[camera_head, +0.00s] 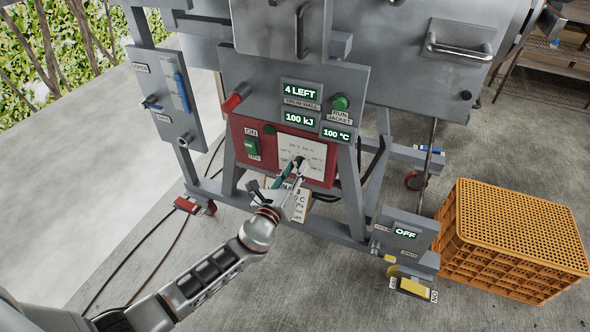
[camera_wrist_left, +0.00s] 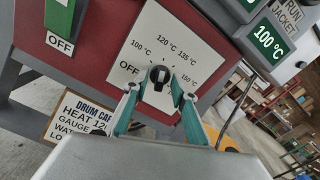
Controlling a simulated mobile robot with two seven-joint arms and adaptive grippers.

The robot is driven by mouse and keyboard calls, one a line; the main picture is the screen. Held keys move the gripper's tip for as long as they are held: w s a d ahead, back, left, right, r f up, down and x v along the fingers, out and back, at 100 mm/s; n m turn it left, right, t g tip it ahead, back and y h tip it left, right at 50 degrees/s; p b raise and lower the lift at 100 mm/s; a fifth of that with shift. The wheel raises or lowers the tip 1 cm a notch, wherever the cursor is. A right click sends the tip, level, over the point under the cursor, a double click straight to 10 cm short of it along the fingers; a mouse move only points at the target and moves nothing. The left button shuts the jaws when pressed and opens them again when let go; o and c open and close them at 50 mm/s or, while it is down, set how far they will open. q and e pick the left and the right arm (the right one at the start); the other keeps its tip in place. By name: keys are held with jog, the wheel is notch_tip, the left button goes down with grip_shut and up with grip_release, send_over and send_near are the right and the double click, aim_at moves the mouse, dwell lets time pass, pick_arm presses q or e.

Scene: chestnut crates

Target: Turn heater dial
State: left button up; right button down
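The heater dial (camera_wrist_left: 158,76) is a small black knob on a white plate (camera_wrist_left: 180,45) marked OFF, 100, 120, 135 and 150 °C. A pale mark on the knob points roughly upward in the left wrist view; its exact setting is unclear. In the head view the white plate (camera_head: 315,151) sits on a red panel (camera_head: 237,130), and my gripper partly covers the dial. My left gripper (camera_wrist_left: 154,88) is open, its teal-padded fingertips apart on either side of the knob's lower part; contact cannot be told. It also shows in the head view (camera_head: 294,168). My right gripper is not visible.
A green switch (camera_head: 251,147) is left of the plate. Displays above read 4 LEFT, 100 kJ and 100 °C (camera_head: 337,134). A red knob (camera_head: 232,103) and green button (camera_head: 341,102) protrude nearby.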

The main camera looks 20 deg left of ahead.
pick_arm(q)
jog(key=shift+s, duration=0.1)
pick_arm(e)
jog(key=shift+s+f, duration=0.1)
pick_arm(q)
jog(key=s, duration=1.1)
jog(key=shift+s+a, duration=0.2)
jog(key=shift+s, duration=0.2)
